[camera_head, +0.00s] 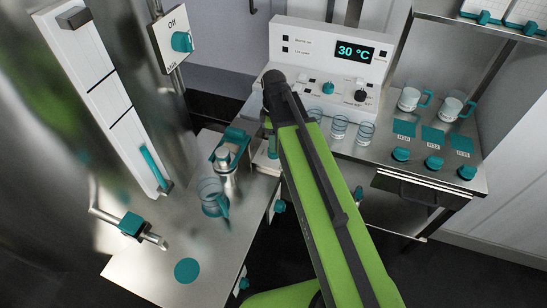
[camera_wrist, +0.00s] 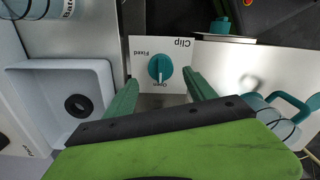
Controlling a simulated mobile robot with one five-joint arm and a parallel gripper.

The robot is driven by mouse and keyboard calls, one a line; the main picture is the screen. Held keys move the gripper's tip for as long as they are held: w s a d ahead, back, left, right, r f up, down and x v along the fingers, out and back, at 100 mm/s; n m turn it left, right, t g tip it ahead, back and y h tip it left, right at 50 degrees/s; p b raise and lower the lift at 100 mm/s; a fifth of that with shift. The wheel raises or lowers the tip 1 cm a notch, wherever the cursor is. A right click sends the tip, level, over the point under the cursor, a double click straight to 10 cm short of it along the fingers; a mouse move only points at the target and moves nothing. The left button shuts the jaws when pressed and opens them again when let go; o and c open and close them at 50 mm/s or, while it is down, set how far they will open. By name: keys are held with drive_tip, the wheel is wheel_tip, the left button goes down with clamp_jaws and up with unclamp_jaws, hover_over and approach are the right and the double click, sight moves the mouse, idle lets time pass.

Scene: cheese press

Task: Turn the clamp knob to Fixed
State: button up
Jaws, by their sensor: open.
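The teal clamp knob (camera_wrist: 160,68) sits on a white plate (camera_wrist: 145,88) in the wrist view. The plate reads "Clip", "Fixed" and "Open", upside down in this view. The knob's pale mark points down in the picture, toward "Open". My gripper (camera_wrist: 160,79) is open, with one green finger on each side below the knob. The fingertips look close to the knob, but I cannot tell whether they touch it. In the head view my arm hides the gripper, and I cannot make out the clamp knob.
A white basin (camera_wrist: 70,98) with a dark round drain lies left of the knob. A clear cup with a teal handle (camera_wrist: 280,120) stands at the right. The head view shows a control panel reading 30 °C (camera_head: 355,51), glass cups (camera_head: 339,127) and a wall knob (camera_head: 181,41).

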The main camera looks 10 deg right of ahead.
wheel_tip(320, 180, down, 6)
drive_tip(key=b, duration=0.4)
drive_tip(key=shift+r, duration=0.2)
drive_tip(key=c, duration=1.2)
drive_tip(key=shift+a, duration=0.15)
drive_tip(key=shift+c, duration=0.8)
